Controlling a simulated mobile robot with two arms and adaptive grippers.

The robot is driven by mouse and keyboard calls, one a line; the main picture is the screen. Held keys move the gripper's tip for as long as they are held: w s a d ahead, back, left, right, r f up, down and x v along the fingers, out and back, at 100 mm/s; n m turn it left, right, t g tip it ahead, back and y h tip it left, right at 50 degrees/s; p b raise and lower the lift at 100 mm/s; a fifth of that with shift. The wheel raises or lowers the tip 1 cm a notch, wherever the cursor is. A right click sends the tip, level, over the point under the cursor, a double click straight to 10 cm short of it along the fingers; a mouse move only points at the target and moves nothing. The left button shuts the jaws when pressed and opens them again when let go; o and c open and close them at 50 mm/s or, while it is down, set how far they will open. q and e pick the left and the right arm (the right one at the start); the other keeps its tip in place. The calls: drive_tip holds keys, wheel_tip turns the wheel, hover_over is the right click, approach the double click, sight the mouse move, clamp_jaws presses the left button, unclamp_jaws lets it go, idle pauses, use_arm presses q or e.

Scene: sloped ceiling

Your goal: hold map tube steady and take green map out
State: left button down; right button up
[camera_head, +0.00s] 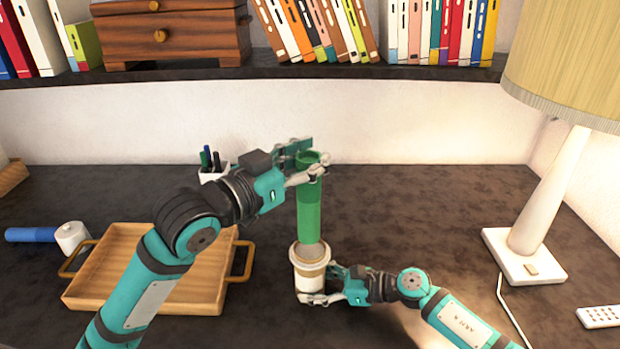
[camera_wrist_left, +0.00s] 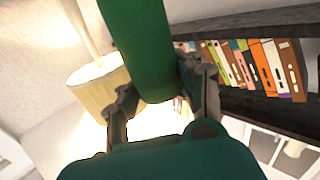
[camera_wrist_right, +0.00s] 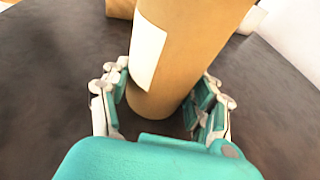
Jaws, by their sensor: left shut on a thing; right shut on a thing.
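The green map (camera_head: 309,208) is a rolled green tube, upright above the mouth of the map tube (camera_head: 309,262). Its lower end is at or just inside the pale rim; I cannot tell exactly which. My left gripper (camera_head: 308,172) is shut on the green map near its top, and the map also fills the middle of the left wrist view (camera_wrist_left: 145,50). My right gripper (camera_head: 318,298) is shut on the map tube near its base. In the right wrist view the tube (camera_wrist_right: 190,60) is brown with a white label and stands between the fingers.
A wooden tray (camera_head: 105,285) with handles lies at the left, beside a blue rolled item with a white end (camera_head: 35,235). A pen cup (camera_head: 212,174) stands behind my left arm. A lamp (camera_head: 540,200) and a remote (camera_head: 600,316) are at the right. A book shelf (camera_head: 290,68) runs above.

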drive_tip(key=o, duration=0.9)
drive_tip(key=shift+o, duration=0.2)
drive_tip(key=shift+d, duration=0.1)
drive_tip(key=v, duration=1.2)
